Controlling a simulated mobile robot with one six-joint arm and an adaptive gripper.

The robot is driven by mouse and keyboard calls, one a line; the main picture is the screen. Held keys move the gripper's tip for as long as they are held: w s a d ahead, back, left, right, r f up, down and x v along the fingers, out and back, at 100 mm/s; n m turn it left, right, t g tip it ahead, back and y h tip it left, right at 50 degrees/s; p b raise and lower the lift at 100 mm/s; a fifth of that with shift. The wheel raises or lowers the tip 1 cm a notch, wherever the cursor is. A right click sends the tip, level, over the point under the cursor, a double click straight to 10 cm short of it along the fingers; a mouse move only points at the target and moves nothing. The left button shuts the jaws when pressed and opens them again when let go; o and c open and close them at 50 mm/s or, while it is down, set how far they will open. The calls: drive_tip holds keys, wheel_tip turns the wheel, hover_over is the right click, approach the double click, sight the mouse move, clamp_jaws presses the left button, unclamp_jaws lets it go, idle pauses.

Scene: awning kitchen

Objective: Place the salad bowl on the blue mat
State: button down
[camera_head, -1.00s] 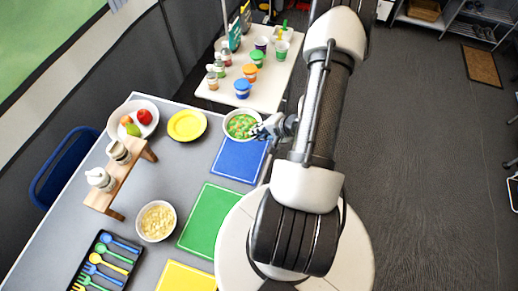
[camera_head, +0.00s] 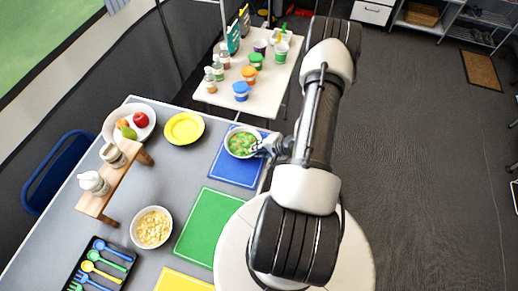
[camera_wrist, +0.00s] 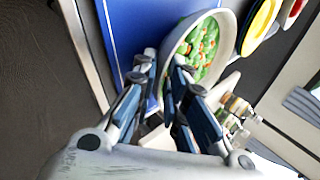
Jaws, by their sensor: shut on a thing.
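The salad bowl (camera_head: 241,142) is white with green salad and orange bits in it. In the head view it appears over the upper part of the blue mat (camera_head: 232,172). My gripper (camera_head: 262,147) is shut on the bowl's right rim. The wrist view shows the fingers (camera_wrist: 163,80) on either side of the bowl's near wall, with the bowl (camera_wrist: 225,18) tilted in the picture and the blue mat (camera_wrist: 122,30) behind it. I cannot tell whether the bowl's base touches the mat.
A green mat (camera_head: 205,226) and a yellow mat (camera_head: 182,280) lie nearer. A yellow plate (camera_head: 184,128), a fruit plate (camera_head: 148,108), a wooden rack (camera_head: 112,182) and a bowl of pale food (camera_head: 152,227) stand to the left. A side table (camera_head: 222,95) holds jars and cups behind.

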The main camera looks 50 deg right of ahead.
drive_tip(key=shift+f, duration=0.2)
drive_tip(key=c, duration=1.6)
unclamp_jaws()
drive_tip(key=shift+s+r, duration=0.2)
drive_tip(key=shift+r, duration=0.35)
drive_tip(key=p+v, duration=0.4)
drive_tip(key=v, duration=0.7)
drive_tip(key=shift+s, duration=0.1)
